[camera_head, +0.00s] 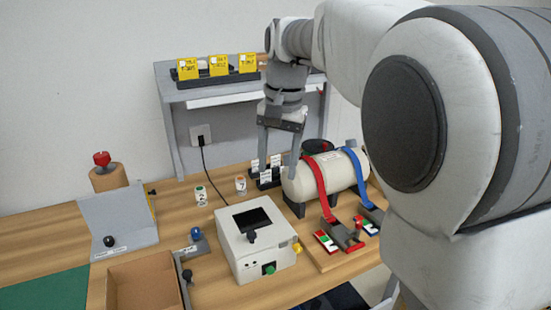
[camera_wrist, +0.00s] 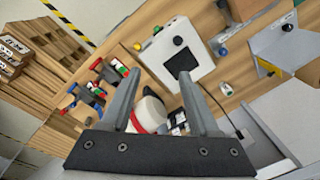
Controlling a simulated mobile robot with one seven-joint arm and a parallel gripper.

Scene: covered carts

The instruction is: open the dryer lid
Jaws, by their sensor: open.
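No thing is clearly marked as the dryer. A white box (camera_head: 240,262) on the bench has a dark panel on top, a black knob, a green button and a yellow knob; it also shows in the wrist view (camera_wrist: 199,71). Behind it to the right lies a white tank (camera_head: 299,190) with a red strap (camera_head: 319,186), a blue strap (camera_head: 356,170) and a dark round cap (camera_head: 318,146). My gripper (camera_head: 278,163) is open and empty, pointing down above the tank's left end. In the wrist view, my fingers (camera_wrist: 161,75) partly hide the tank (camera_wrist: 153,108).
Yellow cards (camera_head: 218,66) stand on a grey shelf behind. A black cable (camera_head: 203,165) runs from a wall socket to the box. Two small cups stand left of the tank. A grey angled panel (camera_head: 115,218) and an open brown box (camera_head: 124,289) are at left.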

